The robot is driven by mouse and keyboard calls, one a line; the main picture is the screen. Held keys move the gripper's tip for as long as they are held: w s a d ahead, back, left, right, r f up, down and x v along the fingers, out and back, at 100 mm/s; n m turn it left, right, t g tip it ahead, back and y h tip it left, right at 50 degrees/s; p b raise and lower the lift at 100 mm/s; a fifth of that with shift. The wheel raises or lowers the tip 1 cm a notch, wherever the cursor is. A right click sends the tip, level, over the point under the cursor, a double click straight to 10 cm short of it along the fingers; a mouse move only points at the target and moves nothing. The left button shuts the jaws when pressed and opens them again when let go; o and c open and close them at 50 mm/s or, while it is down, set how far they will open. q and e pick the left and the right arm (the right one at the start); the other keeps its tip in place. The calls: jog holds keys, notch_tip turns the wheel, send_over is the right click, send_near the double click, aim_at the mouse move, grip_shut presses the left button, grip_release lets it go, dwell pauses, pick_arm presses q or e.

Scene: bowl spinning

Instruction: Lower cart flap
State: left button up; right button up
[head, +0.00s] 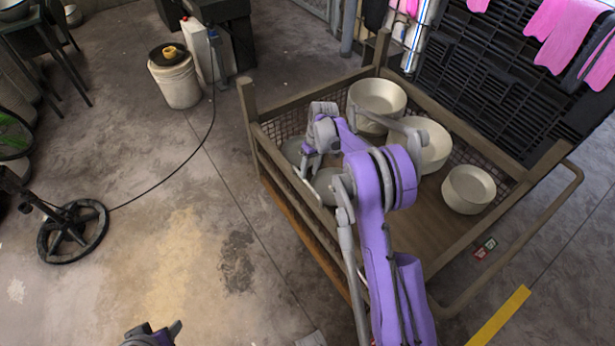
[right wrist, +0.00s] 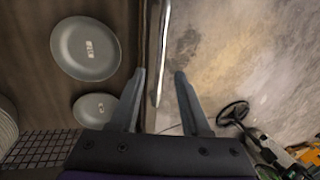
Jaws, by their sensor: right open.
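The cart (head: 249,120) is a brown framed crate with mesh walls and corner posts. Its near-left side, apparently the flap (head: 292,195), stands upright with a rail along its top. My right arm reaches over the cart, and my right gripper (head: 313,163) is at that side's top rail. In the right wrist view the right gripper (right wrist: 160,72) is open, one finger on the cart-bed side and one on the floor side, with the rail (right wrist: 161,55) running between them. Contact cannot be told. My left gripper (head: 152,335) shows only partly at the bottom edge.
Pale bowls (head: 469,189) stand in the cart, and grey round dishes (right wrist: 86,48) lie near the flap. A white bucket (head: 175,82) and a black wheel-shaped base (head: 73,231) stand on the floor at left. The floor beside the flap is mostly clear.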

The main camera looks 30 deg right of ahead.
aim_at(307, 181)
jog(key=shift+a+f, duration=0.2)
jog(key=shift+f, duration=0.7)
jog(key=shift+a+f, duration=0.15)
jog(key=shift+f, duration=0.75)
grip_shut()
